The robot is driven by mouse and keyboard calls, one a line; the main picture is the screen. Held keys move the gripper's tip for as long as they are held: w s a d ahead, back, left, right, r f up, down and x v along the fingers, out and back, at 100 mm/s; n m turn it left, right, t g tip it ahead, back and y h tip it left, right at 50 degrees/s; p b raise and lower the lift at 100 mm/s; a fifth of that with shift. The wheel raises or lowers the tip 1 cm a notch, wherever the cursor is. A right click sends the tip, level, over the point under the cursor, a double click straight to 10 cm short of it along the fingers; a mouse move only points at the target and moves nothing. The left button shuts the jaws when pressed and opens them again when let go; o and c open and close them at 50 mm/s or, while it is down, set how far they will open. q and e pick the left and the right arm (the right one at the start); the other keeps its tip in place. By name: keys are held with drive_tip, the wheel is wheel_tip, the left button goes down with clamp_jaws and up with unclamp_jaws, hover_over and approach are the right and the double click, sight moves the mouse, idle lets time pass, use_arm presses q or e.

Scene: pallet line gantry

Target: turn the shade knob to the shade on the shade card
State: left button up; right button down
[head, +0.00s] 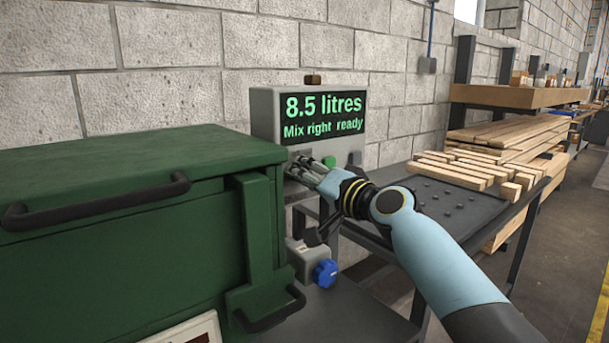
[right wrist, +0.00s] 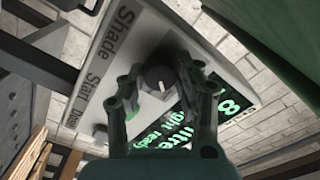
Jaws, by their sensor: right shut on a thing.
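A grey control box (head: 262,110) stands at the wall, its display (head: 322,116) reading "8.5 litres" and "Mix right ready". In the right wrist view the box's face (right wrist: 113,60) carries the words "Shade" and "Start", and a round dark grey shade knob (right wrist: 158,83) with a pale mark. My right gripper (head: 298,167) reaches the lower left of the box; its fingers are shut on the knob, one on each side. The knob is hidden by the fingers in the head view. No shade card is readable. My left gripper is not in view.
A large green chest (head: 110,190) with black handles stands close left of the gripper. A green button (head: 328,161) is beside the fingers. A blue knob (head: 325,273) sits on a small box below. Planks (head: 500,150) lie at the right. A white, red-edged item (head: 192,331) is cut off below.

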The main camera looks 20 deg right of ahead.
idle(0.3)
drive_tip(key=c, duration=0.9)
unclamp_jaws()
drive_tip(key=shift+c, duration=0.2)
drive_tip(key=v, duration=1.2)
